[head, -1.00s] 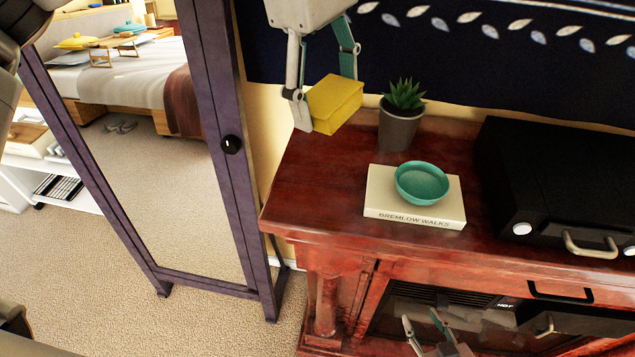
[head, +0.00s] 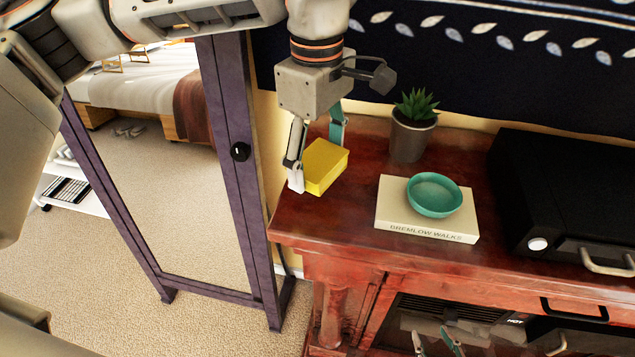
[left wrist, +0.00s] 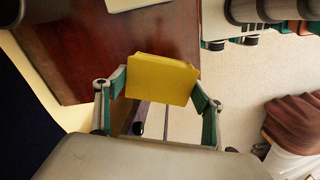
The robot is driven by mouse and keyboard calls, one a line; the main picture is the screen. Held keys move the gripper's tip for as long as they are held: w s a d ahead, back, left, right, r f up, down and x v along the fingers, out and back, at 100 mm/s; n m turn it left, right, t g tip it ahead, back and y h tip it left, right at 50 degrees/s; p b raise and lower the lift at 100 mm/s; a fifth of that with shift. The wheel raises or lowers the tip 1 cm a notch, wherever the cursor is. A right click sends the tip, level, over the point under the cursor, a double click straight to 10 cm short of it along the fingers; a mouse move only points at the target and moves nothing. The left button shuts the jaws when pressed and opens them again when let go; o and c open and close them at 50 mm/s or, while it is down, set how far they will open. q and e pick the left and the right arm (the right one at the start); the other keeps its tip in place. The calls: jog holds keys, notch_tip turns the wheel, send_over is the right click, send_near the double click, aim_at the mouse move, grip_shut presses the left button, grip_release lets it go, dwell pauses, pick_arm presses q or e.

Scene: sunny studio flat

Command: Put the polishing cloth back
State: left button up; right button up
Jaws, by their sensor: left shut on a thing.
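The polishing cloth looks like a folded yellow block (head: 326,168). My left gripper (head: 315,172) points down and is shut on it, over the left back part of the red-brown cabinet's top (head: 340,225). I cannot tell whether the cloth touches the top. In the left wrist view the cloth (left wrist: 162,80) sits between the two fingers, with the wooden top beyond it. My right gripper (head: 437,343) shows only its fingertips at the bottom edge, in front of the cabinet. They are apart with nothing visible between them.
A potted succulent (head: 410,138) stands just right of the cloth. A teal bowl (head: 434,195) rests on a cream book (head: 400,220). A black box-like appliance (head: 560,190) fills the right. A purple-framed mirror (head: 225,150) stands left. The top's front left is clear.

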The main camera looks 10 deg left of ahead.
aim_at(317, 159)
pick_arm(q)
notch_tip(317, 159, down, 6)
jog(key=shift+f, duration=0.15)
dwell(0.3)
jog(key=shift+f, duration=0.15)
jog(key=o, duration=1)
jog(key=shift+r, duration=0.2)
notch_tip(317, 159, up, 12)
jog(key=shift+f, duration=0.1)
